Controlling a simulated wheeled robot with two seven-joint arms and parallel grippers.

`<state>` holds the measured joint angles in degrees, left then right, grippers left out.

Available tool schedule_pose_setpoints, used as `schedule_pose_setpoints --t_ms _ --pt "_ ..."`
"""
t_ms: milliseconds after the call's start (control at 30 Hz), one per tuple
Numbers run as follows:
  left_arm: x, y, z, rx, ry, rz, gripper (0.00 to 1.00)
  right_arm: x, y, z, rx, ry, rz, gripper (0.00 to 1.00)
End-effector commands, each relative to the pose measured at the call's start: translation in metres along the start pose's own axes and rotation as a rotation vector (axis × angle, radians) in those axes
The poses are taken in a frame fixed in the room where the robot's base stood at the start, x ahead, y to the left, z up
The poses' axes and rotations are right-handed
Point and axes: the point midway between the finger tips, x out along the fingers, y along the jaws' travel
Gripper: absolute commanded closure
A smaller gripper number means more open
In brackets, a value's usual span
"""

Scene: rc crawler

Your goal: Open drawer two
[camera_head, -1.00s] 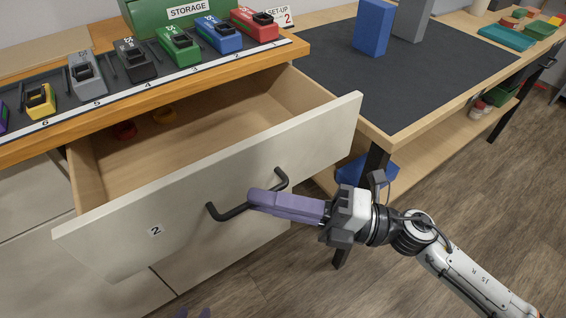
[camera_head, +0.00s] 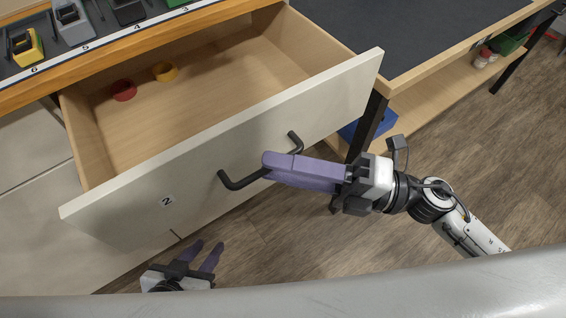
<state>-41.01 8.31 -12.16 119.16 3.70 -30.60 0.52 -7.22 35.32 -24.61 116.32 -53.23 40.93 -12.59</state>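Drawer two is pulled out, with its inside in view. Its pale front (camera_head: 200,178) carries a "2" label and a black bar handle (camera_head: 236,181). My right gripper (camera_head: 270,167) reaches in from the right, its purple fingers together across the middle of the handle. They hide that part of the bar and look closed on it. My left gripper (camera_head: 206,254) is low in the picture, in front of the drawer and apart from it. Its two fingers are spread and empty.
A red ring (camera_head: 123,90) and a yellow ring (camera_head: 165,72) lie inside the drawer. The worktop (camera_head: 150,40) above holds several small coloured devices. A side table (camera_head: 430,40) stands at the right, with a blue bin (camera_head: 352,130) below. Wooden floor (camera_head: 480,150) is clear at the right.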

Motion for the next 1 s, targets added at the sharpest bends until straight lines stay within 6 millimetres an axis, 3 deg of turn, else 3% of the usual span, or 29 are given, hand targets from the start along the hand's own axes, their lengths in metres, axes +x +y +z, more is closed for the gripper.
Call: schedule_pose_setpoints --t_ms 367,800,1000 --pt "0.0 0.0 0.0 0.0 0.002 0.001 0.69 -0.006 -0.002 0.0 0.001 0.0 -0.003 0.72" --pt "0.001 0.001 -0.002 -0.006 0.013 0.003 0.69 -0.085 -0.002 -0.001 0.002 0.0 -0.004 0.72" --pt "0.0 0.001 -0.001 -0.007 0.012 0.004 0.69 -0.102 -0.001 0.0 0.001 0.0 -0.001 0.72"
